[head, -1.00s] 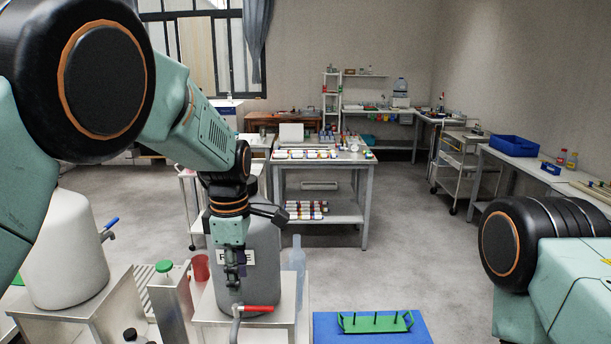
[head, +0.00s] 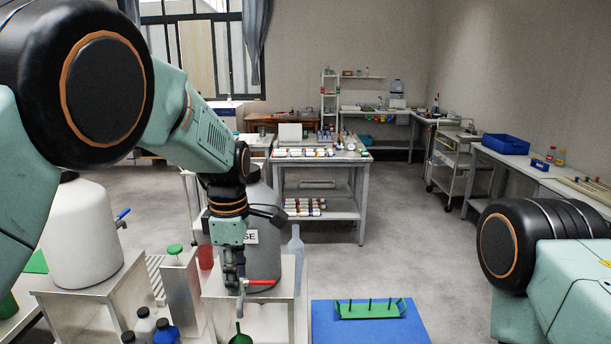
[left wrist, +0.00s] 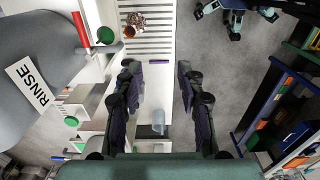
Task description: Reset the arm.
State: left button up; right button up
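My left arm (head: 205,130) comes in from the left and bends down at the elbow. Its left gripper (head: 240,285) hangs in front of the grey jug (head: 262,215), near a red-handled tap (head: 263,282). In the left wrist view, the two fingers of the left gripper (left wrist: 157,70) are spread apart with nothing between them. The grey jug shows there at left with a RINSE label (left wrist: 27,82). My right arm (head: 560,270) shows at the lower right, and its gripper is out of the picture.
A white jug (head: 82,235) stands at left on a metal stand. Bottles (head: 165,332) and a green funnel (head: 240,338) are at the bottom edge. A green rack (head: 370,309) lies on a blue mat (head: 330,332). Open floor (head: 400,230) lies beyond.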

pick_arm(q)
jog(key=w+a+f+m+t, duration=0.2)
jog(key=w+f+m+t, duration=0.25)
jog(key=m, duration=0.25)
jog(key=s+a+f+m+b, duration=0.3)
jog(key=s+f, duration=0.2)
jog(key=f, duration=0.4)
jog(key=s+a+f+m+b, duration=0.2)
jog(key=s+f+m+b, duration=0.2)
jog(key=f, duration=0.6)
jog(key=s+a+f+m+g+b, duration=0.1)
jog(key=s+f+g+b, duration=0.1)
jog(key=s+f+b, duration=0.6)
jog(key=s+a+f+m+g+b, duration=0.2)
jog(key=s+f+b, duration=0.6)
jog(key=s+f, duration=1.1)
jog(key=s, duration=0.8)
jog(key=shift+f+m, duration=0.3)
jog(key=shift+f, duration=0.05)
pick_arm(e)
notch_tip(320, 180, down, 23)
jog(key=shift+s, duration=0.15)
pick_arm(q)
jog(key=shift+s+g, duration=0.1)
jog(key=shift+g, duration=0.15)
pick_arm(e)
jog(key=shift+a, duration=0.1)
